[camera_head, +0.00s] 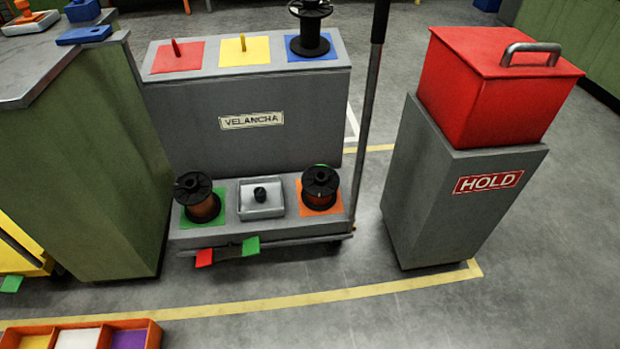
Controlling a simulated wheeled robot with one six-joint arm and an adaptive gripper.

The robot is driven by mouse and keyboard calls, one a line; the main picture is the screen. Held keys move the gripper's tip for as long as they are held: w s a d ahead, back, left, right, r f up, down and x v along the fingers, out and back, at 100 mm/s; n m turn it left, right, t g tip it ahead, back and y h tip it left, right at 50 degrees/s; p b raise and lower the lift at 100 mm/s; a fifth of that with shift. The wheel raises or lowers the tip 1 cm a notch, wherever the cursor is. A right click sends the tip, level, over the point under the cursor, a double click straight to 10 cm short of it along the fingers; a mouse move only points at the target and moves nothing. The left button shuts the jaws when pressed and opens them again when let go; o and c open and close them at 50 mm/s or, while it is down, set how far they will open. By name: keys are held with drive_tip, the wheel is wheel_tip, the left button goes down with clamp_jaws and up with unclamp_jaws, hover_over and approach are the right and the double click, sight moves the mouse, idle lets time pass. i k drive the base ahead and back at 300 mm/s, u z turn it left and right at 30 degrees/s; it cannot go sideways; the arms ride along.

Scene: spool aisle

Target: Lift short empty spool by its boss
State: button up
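A black spool (310,32) with no winding showing stands upright on the blue square at the right of the grey rack's top; the upper picture edge cuts it off. Two more black-flanged spools stand on the lower deck. The left spool (200,198) is on a green square and has copper-coloured winding. The right spool (320,188) is on an orange square and also shows copper-coloured winding. A grey tray (275,210) between them holds a small black knobbed piece (260,193). Which one is the short spool is not certain. My gripper is not in view.
The rack (300,100) has pegs on red (165,60) and yellow (262,52) squares. A dark pole (368,110) rises at its right. A red lidded box (490,95) sits on the HOLD pedestal (440,200). A green cabinet (110,170) stands left. Front floor is mostly clear.

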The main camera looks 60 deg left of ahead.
sight(320, 183)
drive_tip(key=u, duration=0.85)
drive_tip(key=i, duration=1)
drive_tip(key=u, duration=1.3)
drive_tip(key=i, duration=0.3)
drive_tip(key=u, duration=0.2)
